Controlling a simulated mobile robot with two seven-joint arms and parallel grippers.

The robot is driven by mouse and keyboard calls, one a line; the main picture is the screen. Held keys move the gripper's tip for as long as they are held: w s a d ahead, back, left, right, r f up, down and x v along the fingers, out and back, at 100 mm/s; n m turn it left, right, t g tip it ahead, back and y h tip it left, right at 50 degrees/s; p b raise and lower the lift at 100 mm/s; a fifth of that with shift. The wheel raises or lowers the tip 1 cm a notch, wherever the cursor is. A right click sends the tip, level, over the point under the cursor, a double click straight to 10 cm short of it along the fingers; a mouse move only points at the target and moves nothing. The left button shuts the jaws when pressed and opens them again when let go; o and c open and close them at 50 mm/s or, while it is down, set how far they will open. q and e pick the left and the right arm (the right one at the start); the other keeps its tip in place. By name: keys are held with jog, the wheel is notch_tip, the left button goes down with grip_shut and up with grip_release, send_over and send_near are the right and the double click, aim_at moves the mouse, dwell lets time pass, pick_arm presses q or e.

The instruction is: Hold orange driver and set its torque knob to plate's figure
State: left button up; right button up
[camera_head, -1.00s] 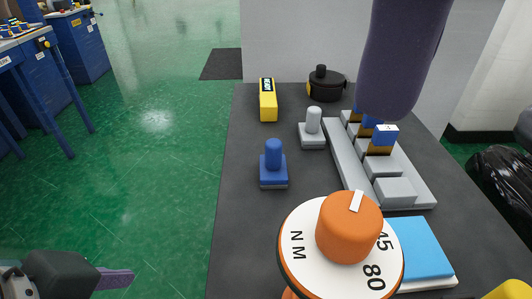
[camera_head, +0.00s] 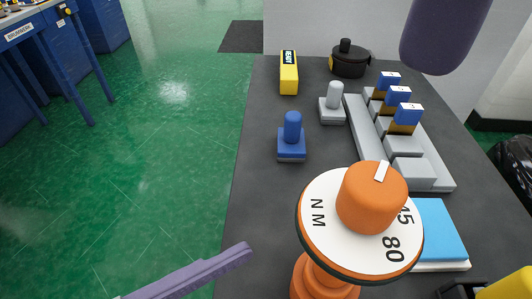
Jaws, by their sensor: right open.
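The orange driver (camera_head: 318,279) stands upright at the near end of the table. On top is a white dial (camera_head: 325,238) reading "NM" and "80", plus a figure partly behind the knob that looks like 45. Its orange torque knob (camera_head: 370,200) has a white mark at the far right of its top. No plate with a readable figure is clear to me. My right gripper (camera_head: 445,35) is open, with a purple finger at the top right, apart from the knob. My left gripper (camera_head: 195,270) shows only a purple finger at lower left, left of the driver.
A grey rack (camera_head: 372,148) with blue-topped blocks, a blue pad (camera_head: 440,230), a blue peg (camera_head: 291,137), a grey peg (camera_head: 333,103), a yellow READY block (camera_head: 289,76) and a black round pot (camera_head: 350,62) share the dark table. A yellow thing (camera_head: 512,284) is at the lower right edge.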

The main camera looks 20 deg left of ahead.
aim_at(345, 245)
pick_arm(q)
jog(key=x, duration=0.9)
jog(key=shift+w+d+r, duration=0.1)
jog(key=shift+w+d, duration=0.15)
jog(key=shift+d, duration=0.05)
jog(key=shift+c, duration=0.3)
grip_shut()
dwell(1.6)
